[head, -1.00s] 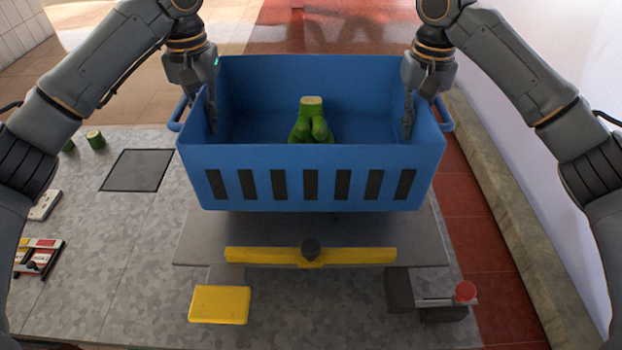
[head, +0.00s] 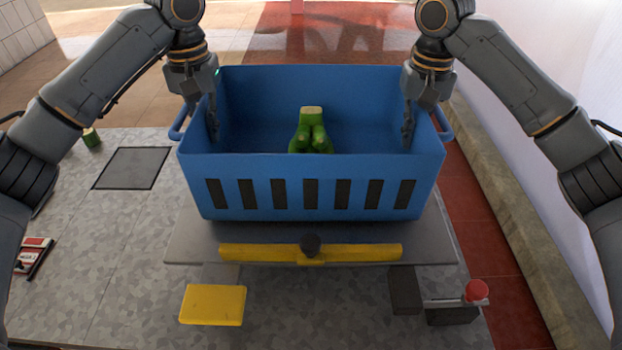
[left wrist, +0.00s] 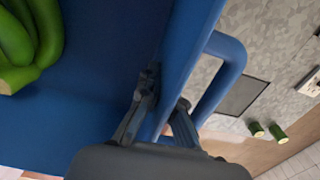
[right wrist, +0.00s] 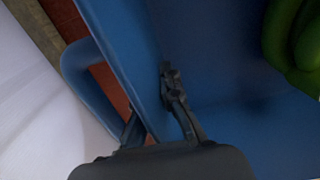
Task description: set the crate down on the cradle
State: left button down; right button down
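The blue crate (head: 310,188) is level over the grey plate of the cradle (head: 437,235), which has a yellow bar (head: 235,252) along its near side. I cannot tell whether the crate's bottom touches the plate. A green bunch (head: 312,136) with a cut stem stands inside the crate. My left gripper (head: 211,118) is shut on the crate's left wall, one finger inside and one outside, as the left wrist view (left wrist: 168,108) shows. My right gripper (head: 407,118) is shut on the right wall the same way; it also shows in the right wrist view (right wrist: 150,103).
A yellow block (head: 213,304) and a red knob (head: 477,291) on a bracket are in front of the cradle. A dark square plate (head: 131,168), a green stem piece (head: 91,137) and a red-and-white box (head: 33,255) lie at left. A wall is at right.

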aim_at(200, 102)
pick_arm(q)
jog(key=shift+f+b, duration=0.4)
jog(key=shift+f, duration=0.15)
pick_arm(e)
jog(key=shift+d+f, duration=0.1)
jog(key=shift+f, duration=0.4)
pick_arm(q)
jog(key=c, duration=1.5)
grip_release()
jog(key=shift+r, duration=0.1)
pick_arm(e)
jog(key=c, duration=1.5)
grip_release()
jog(key=shift+r, duration=0.1)
pick_arm(q)
notch_tip(200, 102, up, 12)
jog(key=shift+f, duration=0.1)
pick_arm(e)
notch_tip(200, 102, up, 12)
